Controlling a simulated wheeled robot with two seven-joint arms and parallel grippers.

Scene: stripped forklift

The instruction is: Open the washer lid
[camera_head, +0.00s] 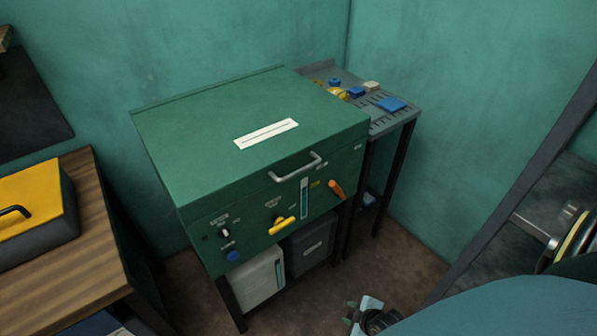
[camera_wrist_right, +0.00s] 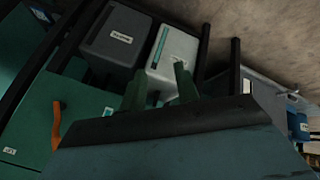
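The washer (camera_head: 205,222) is a green cabinet on dark legs in the middle of the head view. Its flat green lid (camera_head: 210,115) is down, with a white label on top. A grey bar handle (camera_head: 297,168) sits at the lid's front edge. My right gripper (camera_head: 366,308) is low at the bottom of the head view, in front of the washer and apart from it. In the right wrist view its two fingers (camera_wrist_right: 160,84) stand apart with nothing between them. The washer's green front (camera_wrist_right: 30,125) shows there at the left. My left gripper is not in view.
A grey side table (camera_head: 410,118) with small blue and yellow items stands right of the washer. A wooden bench (camera_head: 75,245) with a yellow-topped case (camera_head: 35,200) is at the left. Light (camera_head: 257,278) and dark bins (camera_head: 310,245) sit under the washer. A dark frame leans at right.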

